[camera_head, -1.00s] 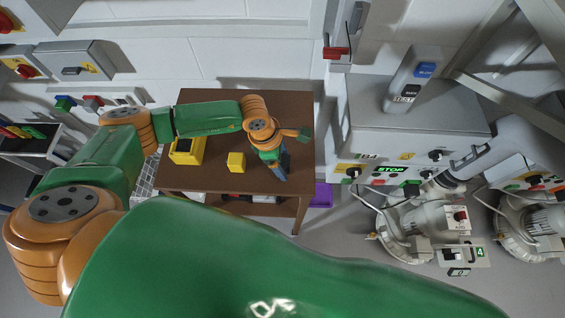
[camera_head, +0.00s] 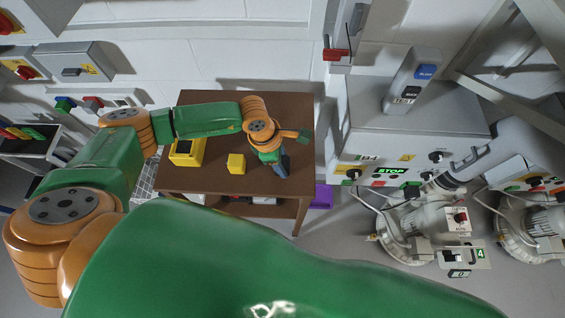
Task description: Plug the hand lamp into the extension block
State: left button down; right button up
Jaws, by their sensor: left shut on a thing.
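My left gripper (camera_head: 284,168) points down over the right part of the brown table (camera_head: 215,108). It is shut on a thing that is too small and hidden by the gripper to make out. A yellow block (camera_head: 236,164) sits on the table, left of the gripper and apart from it. I cannot tell for sure which thing is the hand lamp or which is the extension block. My right gripper is not in view.
A grey cabinet (camera_head: 408,126) with lit signs and knobs stands right of the table. A purple bin (camera_head: 322,196) is by the table's right side. The table's back part is clear.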

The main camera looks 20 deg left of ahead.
aim_at(288, 162)
pick_arm(q)
jog(key=shift+w+d+p+v, duration=0.1)
jog(key=shift+d+p+v, duration=0.1)
jog(key=shift+p+v, duration=0.7)
jog(key=shift+w+d+p+v, duration=0.1)
jog(key=shift+d+p+v, duration=0.15)
jog(key=shift+p+v, duration=0.6)
jog(key=shift+d+p+v, duration=0.2)
jog(key=shift+p+v, duration=0.4)
jog(key=shift+v, duration=0.55)
jog(key=shift+r, duration=0.15)
